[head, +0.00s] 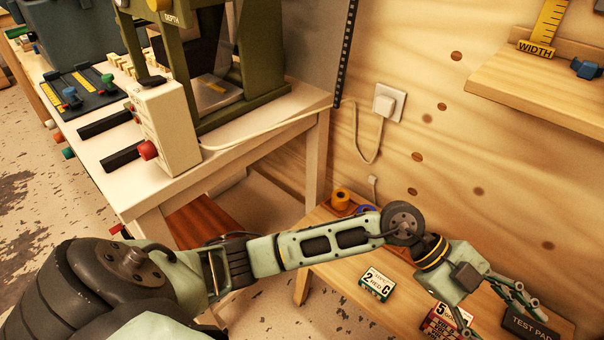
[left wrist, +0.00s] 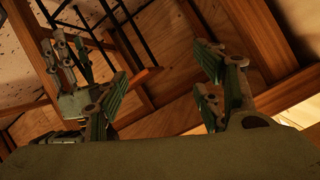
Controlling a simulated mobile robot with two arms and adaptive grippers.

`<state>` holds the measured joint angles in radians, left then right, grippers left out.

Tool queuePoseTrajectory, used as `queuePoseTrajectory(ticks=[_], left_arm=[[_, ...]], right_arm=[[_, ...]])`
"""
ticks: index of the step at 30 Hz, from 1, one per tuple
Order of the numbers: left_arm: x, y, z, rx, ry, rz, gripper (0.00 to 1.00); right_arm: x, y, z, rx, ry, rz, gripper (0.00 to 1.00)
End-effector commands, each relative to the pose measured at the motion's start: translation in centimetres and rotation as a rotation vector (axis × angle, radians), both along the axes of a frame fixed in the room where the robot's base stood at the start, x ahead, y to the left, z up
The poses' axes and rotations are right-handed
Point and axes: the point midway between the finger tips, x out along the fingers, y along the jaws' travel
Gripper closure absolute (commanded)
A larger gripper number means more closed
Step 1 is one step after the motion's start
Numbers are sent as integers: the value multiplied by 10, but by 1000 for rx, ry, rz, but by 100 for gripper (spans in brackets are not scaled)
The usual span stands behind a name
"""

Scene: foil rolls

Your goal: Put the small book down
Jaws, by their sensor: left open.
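I cannot make out a small book for certain. A small flat dark-green item with a white label reading "2" and "C" (head: 377,284) lies on the low wooden bench in the head view. My left gripper (head: 515,297) is above the right part of this bench, by a dark block marked "TEST PAD" (head: 528,326). In the left wrist view its green-padded fingers (left wrist: 165,90) stand wide apart with nothing between them. Another gripper, apparently my right one (left wrist: 68,65), shows at the left of that view; its opening is unclear.
A white-topped workbench (head: 185,188) stands left. A wooden shelf (head: 535,95) juts from the wall at upper right.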

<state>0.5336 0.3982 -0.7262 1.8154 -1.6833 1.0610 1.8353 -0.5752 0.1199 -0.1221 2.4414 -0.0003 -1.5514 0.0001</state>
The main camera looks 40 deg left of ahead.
Motion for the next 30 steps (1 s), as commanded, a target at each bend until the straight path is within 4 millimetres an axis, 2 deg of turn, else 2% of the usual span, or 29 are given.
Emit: queuePoseTrajectory(ticks=[1, 2, 3, 5, 6, 8, 9, 11, 12, 14, 16, 17, 19, 20, 21, 23, 24, 25, 27, 30], left_arm=[[-4, -14, 32, -179, -31, 32, 38], [-2, -18, 53, -285, -56, 67, 38], [3, -18, 80, -418, -85, 128, 38], [16, -6, 116, -592, -124, 251, 38], [27, 8, 135, -691, -140, 350, 38], [46, 38, 153, -805, -158, 525, 38], [59, 62, 158, -860, -160, 655, 38], [77, 101, 154, -903, -148, 858, 38], [87, 129, 144, -907, -130, 998, 38], [95, 171, 118, -873, -84, 1206, 38], [94, 215, 75, -777, -4, 1432, 38], [89, 231, 53, -718, 40, 1519, 38], [67, 264, -2, -543, 160, 1690, 38], [54, 275, -25, -457, 219, 1748, 38], [31, 286, -56, -332, 301, 1806, 38], [-7, 296, -97, -145, 429, 1853, 38], [-35, 299, -119, -26, 509, 1860, 38], [-55, 300, -132, 56, 565, 1854, 38], [-97, 298, -155, 218, 680, 1820, 38], [-143, 294, -172, 377, 794, 1752, 38]], right_arm=[[0, 0, 0, 0, 0, 0, 60], [0, 0, 0, 0, 0, 0, 60], [0, 0, 0, 0, 0, 0, 60], [0, 0, 0, 0, 0, 0, 60], [0, 0, 0, 0, 0, 0, 60], [0, 0, 0, 0, 0, 0, 60], [0, 0, 0, 0, 0, 0, 60], [0, 0, 0, 0, 0, 0, 60], [0, 0, 0, 0, 0, 0, 60], [0, 0, 0, 0, 0, 0, 60], [0, 0, 0, 0, 0, 0, 60], [0, 0, 0, 0, 0, 0, 60], [0, 0, 0, 0, 0, 0, 60], [0, 0, 0, 0, 0, 0, 60], [0, 0, 0, 0, 0, 0, 60], [0, 0, 0, 0, 0, 0, 60], [0, 0, 0, 0, 0, 0, 60], [0, 0, 0, 0, 0, 0, 60], [0, 0, 0, 0, 0, 0, 60], [0, 0, 0, 0, 0, 0, 60]])
